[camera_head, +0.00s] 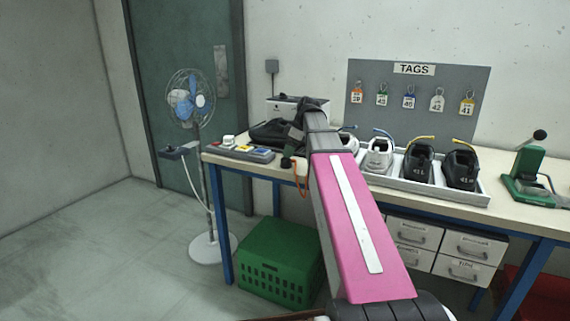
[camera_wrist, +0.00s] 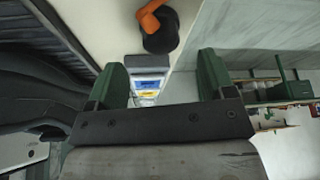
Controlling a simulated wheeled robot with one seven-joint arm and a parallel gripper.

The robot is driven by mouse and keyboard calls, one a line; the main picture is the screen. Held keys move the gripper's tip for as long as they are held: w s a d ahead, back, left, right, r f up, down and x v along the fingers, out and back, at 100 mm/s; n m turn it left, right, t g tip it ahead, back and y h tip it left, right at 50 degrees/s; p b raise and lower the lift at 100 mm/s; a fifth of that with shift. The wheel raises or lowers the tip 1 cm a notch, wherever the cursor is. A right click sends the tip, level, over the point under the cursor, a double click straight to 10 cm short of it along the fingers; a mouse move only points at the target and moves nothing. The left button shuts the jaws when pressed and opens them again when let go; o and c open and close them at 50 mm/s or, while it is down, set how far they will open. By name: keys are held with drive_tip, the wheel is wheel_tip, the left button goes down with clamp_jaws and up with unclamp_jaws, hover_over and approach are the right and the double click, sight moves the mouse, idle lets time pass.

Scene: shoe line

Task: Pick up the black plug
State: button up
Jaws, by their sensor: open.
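The black plug (camera_wrist: 160,38) shows in the wrist view as a dark round end with an orange part (camera_wrist: 152,14) beside it. It is at the pale workbench surface, beyond my fingertips and roughly in line with the gap between them. My gripper (camera_wrist: 161,75) is open, with two green fingers and nothing between them. In the head view, a small dark piece that looks like the plug (camera_head: 287,162) is at the bench's front edge, just below my gripper (camera_head: 293,149), with an orange cord (camera_head: 301,180) hanging nearby. My wrist partly hides this area.
A black shoe (camera_head: 268,133) lies on the bench (camera_head: 340,176) close behind my gripper. A grey-blue device (camera_head: 247,154) is to the left. A white tray (camera_head: 425,190) of shoes stands right. A green crate (camera_head: 280,265) and a fan (camera_head: 208,190) are on the floor.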

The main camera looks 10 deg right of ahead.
sight(286, 159)
drive_tip(key=shift+x, duration=2.75)
drive_tip(key=shift+s+d, duration=0.1)
drive_tip(key=shift+d, duration=0.05)
drive_tip(key=c, duration=1)
